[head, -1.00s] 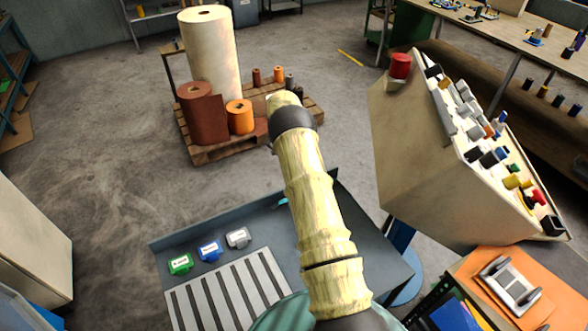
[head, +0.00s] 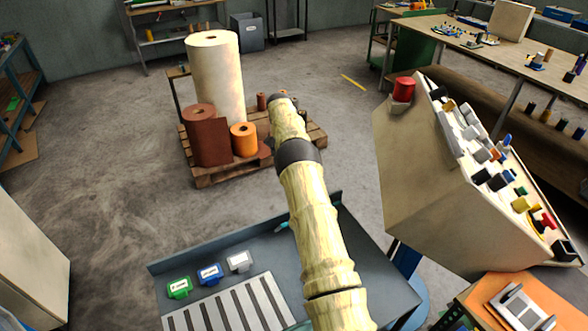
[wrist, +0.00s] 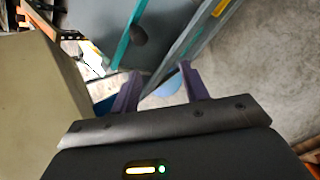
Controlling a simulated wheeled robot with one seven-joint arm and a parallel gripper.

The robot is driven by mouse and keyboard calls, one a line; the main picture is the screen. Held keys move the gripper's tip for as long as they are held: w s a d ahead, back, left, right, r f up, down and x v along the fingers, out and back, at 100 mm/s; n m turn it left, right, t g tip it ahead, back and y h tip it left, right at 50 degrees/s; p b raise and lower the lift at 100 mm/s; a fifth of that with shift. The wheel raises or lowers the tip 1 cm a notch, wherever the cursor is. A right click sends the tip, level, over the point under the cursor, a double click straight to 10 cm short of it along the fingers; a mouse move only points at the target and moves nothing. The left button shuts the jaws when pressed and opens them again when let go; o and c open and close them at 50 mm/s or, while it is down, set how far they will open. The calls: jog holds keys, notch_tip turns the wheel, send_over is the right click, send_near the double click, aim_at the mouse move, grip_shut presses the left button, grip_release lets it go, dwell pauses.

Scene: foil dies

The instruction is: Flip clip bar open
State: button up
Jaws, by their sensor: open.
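My gripper (wrist: 161,72) shows in the wrist view with two purple fingers apart and nothing between them. It does not show in the head view, where my arm runs up the middle. No part is plainly a clip bar. In the wrist view the fingers point toward a grey surface with a teal strip (wrist: 125,42) and a dark round spot. The fingers appear clear of it.
A beige control console (head: 425,175) with buttons stands on the right. A grey bench (head: 375,265) holds green, blue and grey labelled blocks and a slotted plate (head: 230,308). Behind is a pallet (head: 225,172) with rolls. Floor at left is open.

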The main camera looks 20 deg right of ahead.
jog(key=shift+w+r, duration=0.1)
jog(key=shift+r, duration=0.2)
jog(key=shift+d, duration=0.1)
jog(key=shift+w+f, duration=0.15)
jog(key=c, duration=0.6)
jog(key=shift+a+f+y, duration=0.1)
jog(key=shift+a+y, duration=0.2)
jog(key=shift+y, duration=0.1)
grip_shut()
jog(key=w+a+r+m+t+y+p, duration=0.25)
jog(key=w+m+t+y+p, duration=0.3)
jog(key=m+t, duration=0.75)
jog(key=s+d+f+m+g+h+p, duration=0.1)
jog(key=s+m+g+h, duration=0.1)
jog(key=s+m, duration=0.5)
jog(key=s+d+m+g+h+p, duration=0.1)
jog(key=s+m, duration=0.6)
jog(key=s, duration=1.2)
jog(key=d+g+h, duration=0.1)
jog(key=g+h, duration=0.1)
jog(key=h, duration=0.1)
jog(key=shift+f, duration=0.4)
